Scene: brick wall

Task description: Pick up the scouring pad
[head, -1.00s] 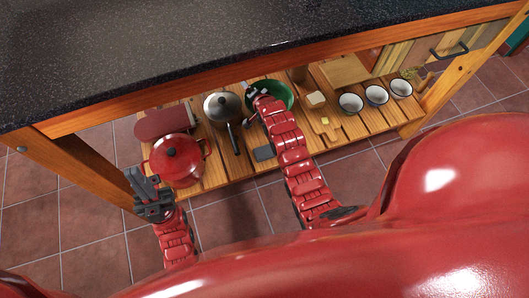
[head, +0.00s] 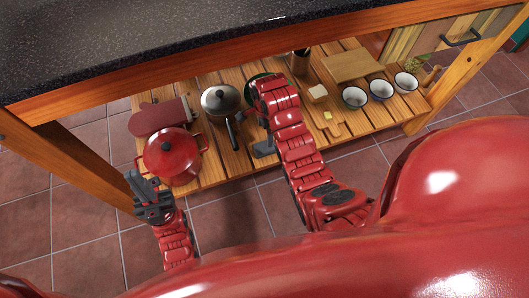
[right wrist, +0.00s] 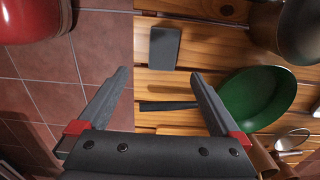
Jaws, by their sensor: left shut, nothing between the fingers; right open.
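The scouring pad (right wrist: 164,47) is a flat dark grey rectangle on the slatted wooden shelf, near its edge. In the right wrist view it lies just beyond the fingertips, in line with the gap between them. My right gripper (right wrist: 160,75) is open and empty, with the pad outside its jaws. In the head view my right arm reaches over the shelf and partly hides the pad's area; a grey shape beside the wrist cannot be clearly told as pad or finger. My left gripper (head: 150,198) is shut and empty, in front of the shelf near the red pot.
A red pot (head: 172,155), lidded steel pan (head: 220,101), cutting board (head: 352,65) and several bowls share the shelf. The dark countertop (head: 150,45) overhangs it.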

